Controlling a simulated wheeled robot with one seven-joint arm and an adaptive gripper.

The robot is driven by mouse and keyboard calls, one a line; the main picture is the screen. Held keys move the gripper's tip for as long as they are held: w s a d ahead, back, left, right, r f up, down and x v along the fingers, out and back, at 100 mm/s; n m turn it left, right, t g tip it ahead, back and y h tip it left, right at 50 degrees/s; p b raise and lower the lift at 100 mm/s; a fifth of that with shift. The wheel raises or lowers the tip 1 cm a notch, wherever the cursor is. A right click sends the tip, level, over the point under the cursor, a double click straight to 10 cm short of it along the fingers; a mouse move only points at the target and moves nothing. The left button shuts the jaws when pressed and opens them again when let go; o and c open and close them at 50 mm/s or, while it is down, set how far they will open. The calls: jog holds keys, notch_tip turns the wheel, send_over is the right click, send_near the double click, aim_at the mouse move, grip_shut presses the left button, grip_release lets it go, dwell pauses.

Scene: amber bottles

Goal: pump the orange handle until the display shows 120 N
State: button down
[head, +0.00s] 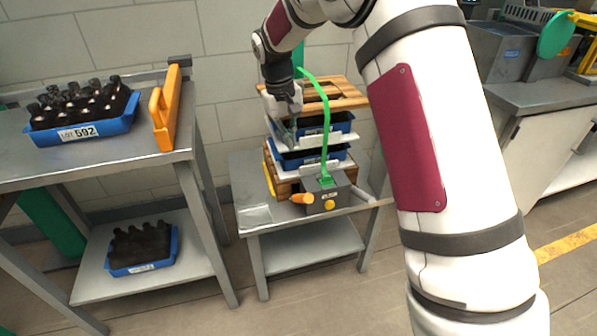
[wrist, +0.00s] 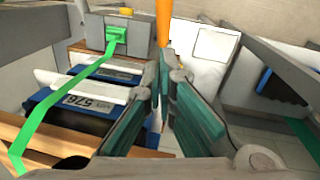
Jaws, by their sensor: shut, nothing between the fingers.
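The orange handle (head: 302,198) sticks out from the left side of a grey box (head: 325,201) on a low table. In the wrist view the orange handle (wrist: 163,22) runs in from the top, just beyond my fingertips. My gripper (head: 293,136) is above and behind the handle, beside the stacked trays. In the wrist view my gripper (wrist: 168,68) is shut and empty, its teal-padded fingers splayed towards their bases. I cannot tell whether the fingertips touch the handle. A green strap (head: 326,125) runs from the box up over the stack. No display reading is legible.
The stack holds blue trays (head: 308,158) with white dividers and a wooden top (head: 345,94). A pale plate (head: 255,215) lies at the table's front left. A left bench carries a blue crate of bottles (head: 130,120) and an orange frame (head: 165,108).

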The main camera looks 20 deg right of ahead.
aim_at(302, 198)
jog(key=f, duration=0.3)
jog(key=s+d+f+b, duration=0.1)
jog(key=f, duration=0.3)
jog(key=d+f, duration=0.1)
jog(key=f, duration=0.3)
jog(key=shift+s+f+b, duration=0.25)
jog(key=shift+s+b, duration=0.05)
jog(key=shift+s, duration=0.05)
jog(key=shift+s+d+f, duration=0.1)
jog(key=shift+s+f, duration=0.45)
jog(key=shift+f, duration=0.1)
